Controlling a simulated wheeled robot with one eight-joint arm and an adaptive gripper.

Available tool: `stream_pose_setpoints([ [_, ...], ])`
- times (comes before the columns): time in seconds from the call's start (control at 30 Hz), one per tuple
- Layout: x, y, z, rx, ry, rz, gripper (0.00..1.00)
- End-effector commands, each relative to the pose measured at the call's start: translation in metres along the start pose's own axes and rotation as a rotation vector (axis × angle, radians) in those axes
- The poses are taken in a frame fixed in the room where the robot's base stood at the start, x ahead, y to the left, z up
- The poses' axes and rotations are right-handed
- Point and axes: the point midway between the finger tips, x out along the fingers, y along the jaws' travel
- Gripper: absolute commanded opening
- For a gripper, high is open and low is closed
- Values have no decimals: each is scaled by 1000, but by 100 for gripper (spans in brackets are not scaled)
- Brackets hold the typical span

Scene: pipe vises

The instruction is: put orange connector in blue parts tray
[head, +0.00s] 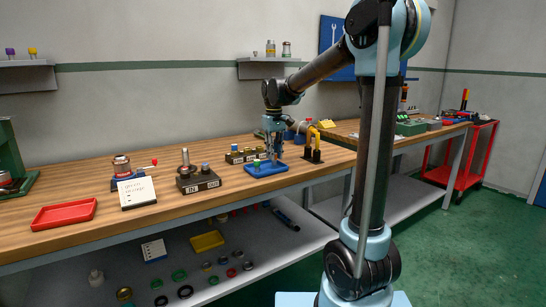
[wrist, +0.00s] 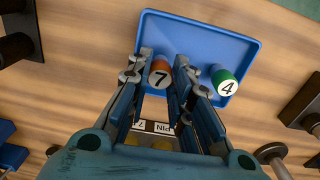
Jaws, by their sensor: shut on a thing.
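My gripper (head: 273,155) is over the blue parts tray (head: 279,170) on the workbench. In the wrist view my gripper (wrist: 163,66) is shut on the orange connector (wrist: 161,75), which has a white top marked 7. The connector lies within the outline of the blue tray (wrist: 205,38); I cannot tell whether it touches the tray floor. A green connector (wrist: 224,83) marked 4 stands in the tray, right of my fingers and apart from the orange one. In the head view the orange connector is hidden by the fingers.
A dark block labelled PIN (wrist: 155,127) with yellow parts lies close to the tray. A red tray (head: 64,214), a white note card (head: 137,192) and a dark holder with a peg (head: 198,180) stand to the left.

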Motion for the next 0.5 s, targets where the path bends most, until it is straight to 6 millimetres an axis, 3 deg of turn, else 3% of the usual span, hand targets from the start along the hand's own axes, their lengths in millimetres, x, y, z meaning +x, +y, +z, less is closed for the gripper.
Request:
stream_pose_setpoints([
  [0.1, 9, 0, 0, 0, 0, 0, 0],
  [0.43, 12, 0, 0, 0, 0, 0, 0],
  [0.47, 11, 0, 0, 0, 0, 0, 27],
  [0.5, 11, 0, 0, 0, 0, 0, 36],
])
